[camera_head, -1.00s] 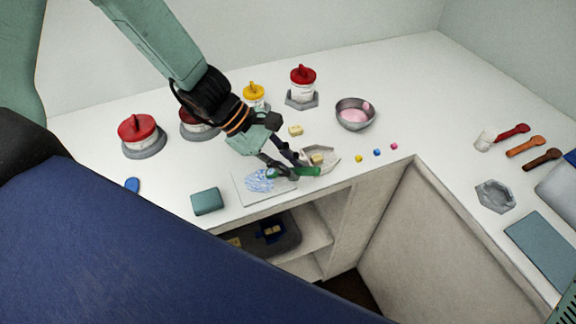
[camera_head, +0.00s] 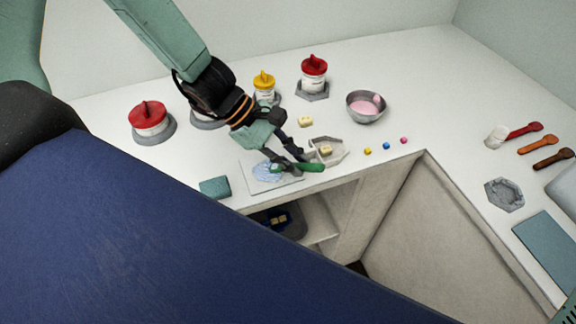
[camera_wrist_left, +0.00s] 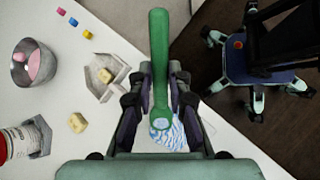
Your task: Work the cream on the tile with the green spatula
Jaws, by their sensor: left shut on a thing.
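My left gripper (camera_head: 290,158) is shut on the green spatula (camera_head: 312,167), near the tile's right side. In the left wrist view the spatula's handle (camera_wrist_left: 159,50) stands between the fingers, and its round end lies over the cream (camera_wrist_left: 178,134). The cream (camera_head: 265,173) is a streaky blue and white patch on the pale tile (camera_head: 291,184), near the counter's front edge. The spatula's head is at the cream's upper right; I cannot tell whether it touches. My right gripper is not in view.
A hexagonal tray (camera_head: 335,158) with a yellow block lies just right of the spatula. A teal block (camera_head: 215,187) sits left of the tile. Behind are lidded jars (camera_head: 313,73) and a bowl of pink cream (camera_head: 365,106). Small cubes (camera_head: 386,146) lie near the edge.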

